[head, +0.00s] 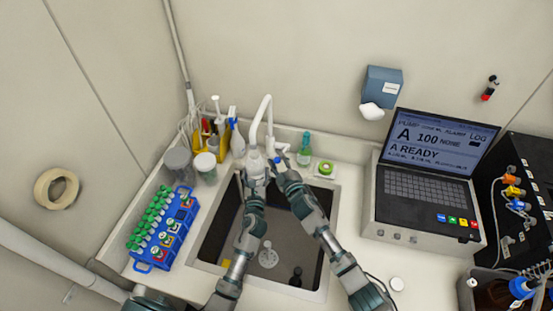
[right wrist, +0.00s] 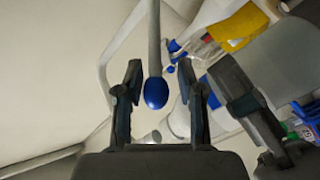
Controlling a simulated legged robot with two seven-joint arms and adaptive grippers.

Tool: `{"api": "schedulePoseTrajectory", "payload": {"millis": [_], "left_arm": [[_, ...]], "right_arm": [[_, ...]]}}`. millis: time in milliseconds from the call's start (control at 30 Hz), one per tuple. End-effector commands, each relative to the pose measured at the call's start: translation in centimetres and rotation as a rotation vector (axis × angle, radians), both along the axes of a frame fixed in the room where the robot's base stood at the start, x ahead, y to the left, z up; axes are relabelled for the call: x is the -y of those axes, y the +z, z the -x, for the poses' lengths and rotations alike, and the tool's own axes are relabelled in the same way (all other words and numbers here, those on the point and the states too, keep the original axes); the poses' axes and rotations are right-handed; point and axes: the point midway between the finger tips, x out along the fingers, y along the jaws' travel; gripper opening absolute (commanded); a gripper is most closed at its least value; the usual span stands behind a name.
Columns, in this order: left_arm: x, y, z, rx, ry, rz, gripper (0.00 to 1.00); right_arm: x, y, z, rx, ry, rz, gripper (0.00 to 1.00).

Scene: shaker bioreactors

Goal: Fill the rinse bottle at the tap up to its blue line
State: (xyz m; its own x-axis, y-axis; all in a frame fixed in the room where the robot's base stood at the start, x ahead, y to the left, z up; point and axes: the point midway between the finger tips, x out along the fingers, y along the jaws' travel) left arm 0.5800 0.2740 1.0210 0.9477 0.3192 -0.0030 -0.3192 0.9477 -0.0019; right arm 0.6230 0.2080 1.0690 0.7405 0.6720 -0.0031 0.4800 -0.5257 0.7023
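The white rinse bottle (head: 255,161) is upright under the spout of the white tap (head: 262,104), at the back of the sink. My left gripper (head: 254,178) is at the bottle and appears shut on it. Its blue line and water level cannot be made out. My right gripper (head: 279,168) is just right of the bottle, at the tap's lever. In the right wrist view its two fingers are apart, one on each side of the lever's blue knob (right wrist: 156,92), with gaps visible.
The sink (head: 318,265) lies below my arms. A blue rack (head: 156,262) of green-capped tubes and grey-lidded jars (head: 205,163) stand left. A green bottle (head: 304,150) stands behind the sink, and a laptop-like console (head: 425,185) stands right.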

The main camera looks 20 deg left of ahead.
Motion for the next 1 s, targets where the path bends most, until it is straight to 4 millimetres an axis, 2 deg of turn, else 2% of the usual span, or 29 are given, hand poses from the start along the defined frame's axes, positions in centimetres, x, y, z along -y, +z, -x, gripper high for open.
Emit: {"api": "schedulePoseTrajectory", "payload": {"millis": [400,433,567,800,1000], "left_arm": [[0.2,0.1,0.0,0.002,0.000,-0.002,0.32],[0.2,0.1,0.0,0.001,0.000,-0.001,0.32],[0.0,0.0,0.0,0.001,0.000,0.000,0.32],[0.0,0.0,0.0,0.001,0.000,0.000,0.32],[0.0,0.0,0.0,0.000,0.000,0.000,0.32]], "right_arm": [[-0.3,0.0,-0.6,-0.001,0.000,-0.001,0.38],[-0.4,0.0,-0.6,-0.001,0.000,-0.001,0.33],[-0.5,0.0,-0.6,-0.002,0.000,0.000,0.01],[-0.6,-0.1,-0.5,0.003,0.001,-0.002,0.00],[-0.7,-1.4,0.3,0.080,0.002,-0.012,0.00]]}}
